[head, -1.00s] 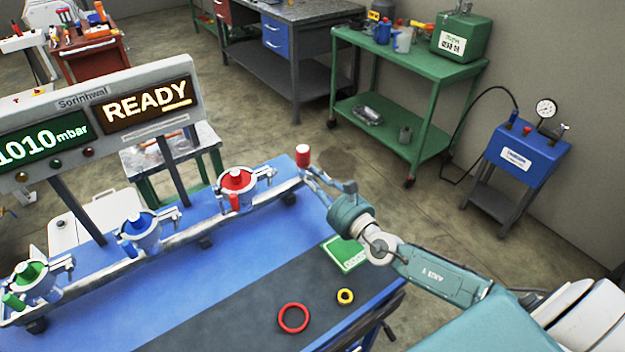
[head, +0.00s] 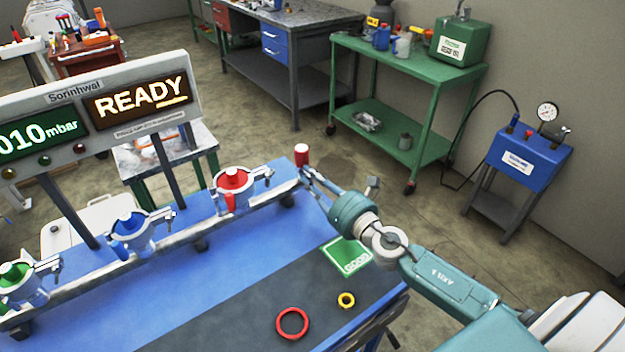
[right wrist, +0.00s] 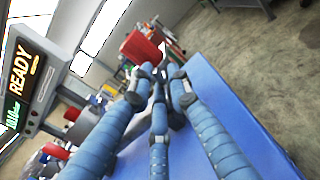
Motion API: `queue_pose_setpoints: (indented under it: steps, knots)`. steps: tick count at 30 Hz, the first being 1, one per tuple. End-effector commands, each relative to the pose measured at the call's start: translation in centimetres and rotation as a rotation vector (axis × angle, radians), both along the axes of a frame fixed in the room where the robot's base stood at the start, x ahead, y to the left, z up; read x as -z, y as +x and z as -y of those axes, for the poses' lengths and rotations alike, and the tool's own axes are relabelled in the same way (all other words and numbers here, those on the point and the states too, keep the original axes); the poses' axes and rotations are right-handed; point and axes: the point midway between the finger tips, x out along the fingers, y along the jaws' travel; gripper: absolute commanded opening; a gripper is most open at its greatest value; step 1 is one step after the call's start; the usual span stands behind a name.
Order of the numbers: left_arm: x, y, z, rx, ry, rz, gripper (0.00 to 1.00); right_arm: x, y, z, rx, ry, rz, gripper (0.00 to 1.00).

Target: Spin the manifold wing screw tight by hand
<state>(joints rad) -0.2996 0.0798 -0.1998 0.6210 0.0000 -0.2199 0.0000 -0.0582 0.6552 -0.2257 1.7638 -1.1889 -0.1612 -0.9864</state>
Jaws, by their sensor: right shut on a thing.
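The grey manifold rail (head: 182,240) crosses the blue bench, with green (head: 18,275), blue (head: 130,225) and red (head: 233,180) ports on it. Each port has a metal clamp with a small screw at its side, such as the red port's (head: 264,173). A red cylinder (head: 301,153) stands upright at the rail's right end. My right gripper (head: 306,172) is shut at the base of this red cylinder, which shows just beyond the fingertips (right wrist: 158,76) in the right wrist view (right wrist: 140,46). The exact contact is too small to tell. My left gripper is not in view.
A red ring (head: 292,323), a yellow ring (head: 346,300) and a green card (head: 346,254) lie on the bench's right part. The sign (head: 140,103) behind the rail reads READY. A green cart (head: 405,60) and a blue gauge unit (head: 525,160) stand beyond the bench.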

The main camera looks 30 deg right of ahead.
Motion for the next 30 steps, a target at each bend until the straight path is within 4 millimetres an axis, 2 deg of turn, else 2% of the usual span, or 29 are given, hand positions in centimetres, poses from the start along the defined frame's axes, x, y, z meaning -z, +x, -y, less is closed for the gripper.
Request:
queue_pose_setpoints:
  steps: [9,27,28,30]
  knots:
    - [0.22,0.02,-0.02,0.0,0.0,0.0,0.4,0.18,-0.08,-0.05,-0.002,0.145,-0.024,0.0]
    - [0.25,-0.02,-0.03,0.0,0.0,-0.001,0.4,0.15,-0.07,-0.01,-0.002,0.179,-0.028,0.0]
    - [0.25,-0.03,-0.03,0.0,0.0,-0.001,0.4,0.15,-0.06,-0.01,-0.002,0.179,-0.028,0.21]
    - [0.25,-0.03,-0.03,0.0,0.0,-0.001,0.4,0.15,-0.06,0.0,-0.002,0.179,-0.028,0.29]
